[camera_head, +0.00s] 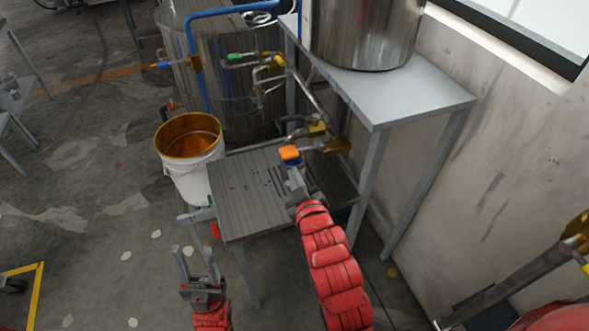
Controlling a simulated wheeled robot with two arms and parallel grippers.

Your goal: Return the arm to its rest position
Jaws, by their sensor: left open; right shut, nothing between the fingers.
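My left gripper (193,252) is low in the head view, left of the slatted grey stand. Its two fingers point up and apart, with nothing between them. My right arm, in red padded covering, reaches up from the bottom centre over the right side of the stand. My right gripper (292,170) is at its end, shut and empty.
A white bucket (187,178) with an amber inside stands left of the slatted stand (250,200). Steel tanks, valves and pipes (270,75) stand behind. A grey metal table (400,95) bears a steel vessel at the right, by the wall. The floor at left is mostly clear.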

